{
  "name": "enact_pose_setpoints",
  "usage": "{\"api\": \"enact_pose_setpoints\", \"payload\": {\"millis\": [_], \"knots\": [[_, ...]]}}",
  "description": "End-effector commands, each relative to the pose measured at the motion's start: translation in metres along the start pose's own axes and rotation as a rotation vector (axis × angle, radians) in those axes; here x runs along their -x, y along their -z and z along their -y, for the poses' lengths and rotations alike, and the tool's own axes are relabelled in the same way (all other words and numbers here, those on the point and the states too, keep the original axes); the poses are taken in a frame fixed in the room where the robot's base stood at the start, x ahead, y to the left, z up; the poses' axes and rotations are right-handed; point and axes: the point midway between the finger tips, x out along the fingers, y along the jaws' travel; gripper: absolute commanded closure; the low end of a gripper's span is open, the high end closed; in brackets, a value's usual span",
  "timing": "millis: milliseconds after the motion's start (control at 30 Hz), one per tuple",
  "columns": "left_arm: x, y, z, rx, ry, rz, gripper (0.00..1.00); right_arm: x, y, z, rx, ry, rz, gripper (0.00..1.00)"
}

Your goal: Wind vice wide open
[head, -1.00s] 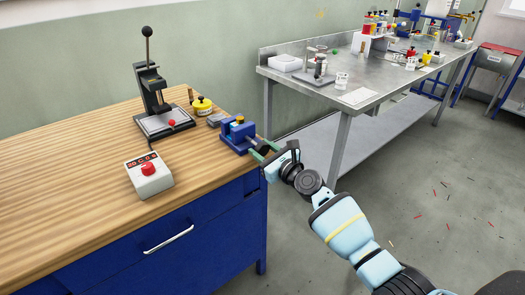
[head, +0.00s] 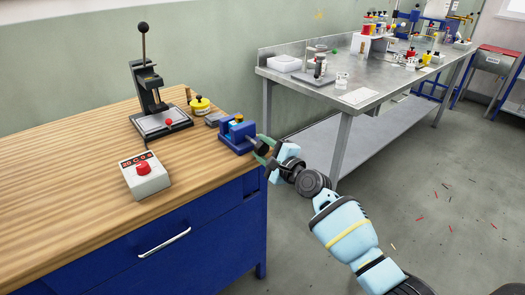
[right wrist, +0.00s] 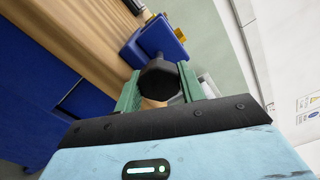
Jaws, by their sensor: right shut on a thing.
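The blue vice (head: 236,134) sits at the right edge of the wooden bench, with yellow parts on top. It also shows in the right wrist view (right wrist: 150,38). A dark knob (right wrist: 159,80) sticks out from the vice toward my right gripper. My right gripper (head: 263,147) has green fingers, which lie on either side of the knob and are shut on it. In the right wrist view the right gripper (right wrist: 159,88) holds the knob between its fingertips. How far the vice jaws stand apart cannot be made out. My left gripper is not in view.
A lever press (head: 153,100), a yellow-and-black pot (head: 200,106) and a grey box with a red button (head: 145,176) stand on the wooden bench (head: 75,170). A metal table (head: 370,80) with several items stands behind, across a gap.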

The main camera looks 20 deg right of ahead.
Motion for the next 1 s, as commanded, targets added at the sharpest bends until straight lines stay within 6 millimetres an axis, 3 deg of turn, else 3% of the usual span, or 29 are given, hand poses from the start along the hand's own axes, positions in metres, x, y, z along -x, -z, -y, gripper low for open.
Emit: {"api": "enact_pose_setpoints", "payload": {"millis": [1000], "knots": [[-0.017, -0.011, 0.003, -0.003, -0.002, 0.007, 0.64, 0.0, 0.0, 0.001, 0.963, -0.002, 0.0, 0.83]]}}
